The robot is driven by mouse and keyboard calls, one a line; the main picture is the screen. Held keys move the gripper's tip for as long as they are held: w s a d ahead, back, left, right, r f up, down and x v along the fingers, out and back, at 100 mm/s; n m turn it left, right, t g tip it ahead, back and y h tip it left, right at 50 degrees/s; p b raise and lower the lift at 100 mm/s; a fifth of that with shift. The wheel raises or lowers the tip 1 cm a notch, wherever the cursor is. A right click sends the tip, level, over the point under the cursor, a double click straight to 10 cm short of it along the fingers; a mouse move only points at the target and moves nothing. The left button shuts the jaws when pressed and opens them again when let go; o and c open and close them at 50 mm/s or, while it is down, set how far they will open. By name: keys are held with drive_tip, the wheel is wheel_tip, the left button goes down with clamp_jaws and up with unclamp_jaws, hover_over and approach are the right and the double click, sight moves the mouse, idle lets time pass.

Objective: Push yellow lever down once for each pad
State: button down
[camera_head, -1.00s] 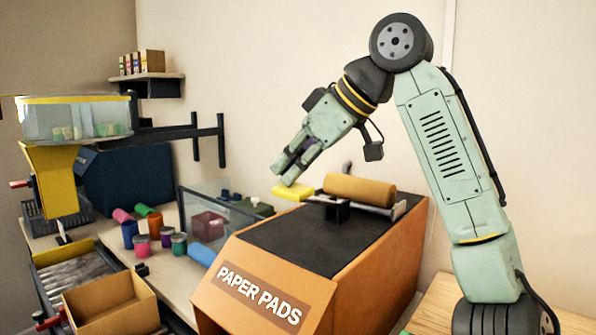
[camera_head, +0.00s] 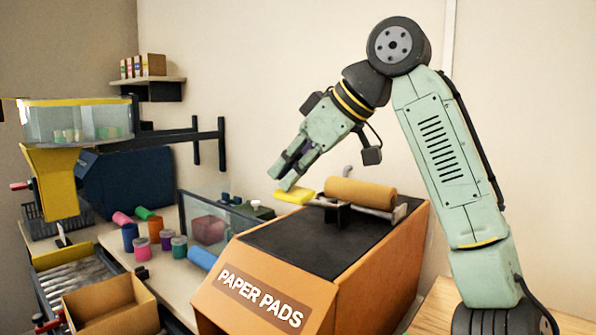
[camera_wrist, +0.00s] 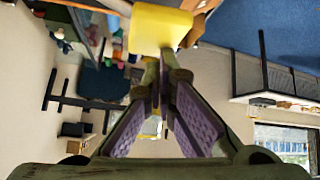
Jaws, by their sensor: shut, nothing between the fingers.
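The yellow lever (camera_head: 295,196) is a flat yellow paddle at the back left of the paper pads machine (camera_head: 375,262), beside its brown roll (camera_head: 359,193). My gripper (camera_head: 285,187) is shut and empty, with its fingertips at the top of the lever's left end. In the wrist view the lever (camera_wrist: 160,29) shows as a yellow block right at the fingertips of my gripper (camera_wrist: 158,62). It looks as if they touch, but I cannot be sure. No loose paper pad is clearly visible.
An open carton (camera_head: 110,305) stands at the front left near a roller track (camera_head: 75,278). Several coloured tubs stand on the bench beside a clear bin (camera_head: 213,222). A yellow hopper (camera_head: 53,180) is at the far left. The machine's black top is clear in front.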

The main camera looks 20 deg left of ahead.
sight(321, 202)
drive_tip(key=shift+w+d+f, duration=0.25)
drive_tip(key=shift+w+f, duration=0.05)
drive_tip(key=shift+f, duration=0.3)
drive_tip(key=shift+w+d+f, duration=0.2)
drive_tip(key=shift+w+f, duration=0.05)
drive_tip(key=shift+f, duration=0.3)
drive_tip(key=shift+w+d+r+p, duration=0.15)
drive_tip(key=shift+w+r+p, duration=0.15)
drive_tip(key=shift+p, duration=0.25)
drive_tip(key=shift+w+d+r+p, duration=0.4)
drive_tip(key=shift+w+p, duration=0.25)
drive_tip(key=shift+p, duration=0.35)
drive_tip(key=shift+w+d+r+p, duration=0.1)
drive_tip(key=shift+w+d+p, duration=0.1)
drive_tip(key=shift+w+p, duration=0.3)
drive_tip(key=shift+w+d+r+p, duration=0.1)
drive_tip(key=shift+w+d+p, duration=0.1)
drive_tip(key=shift+w+p, duration=0.25)
drive_tip(key=shift+w+d+r+p, duration=0.2)
drive_tip(key=shift+w+d+p, duration=0.15)
drive_tip(key=shift+w+p, duration=0.15)
drive_tip(key=shift+w+d+r+p, duration=0.15)
drive_tip(key=shift+w+d+p, duration=0.15)
drive_tip(key=shift+w+p, duration=0.2)
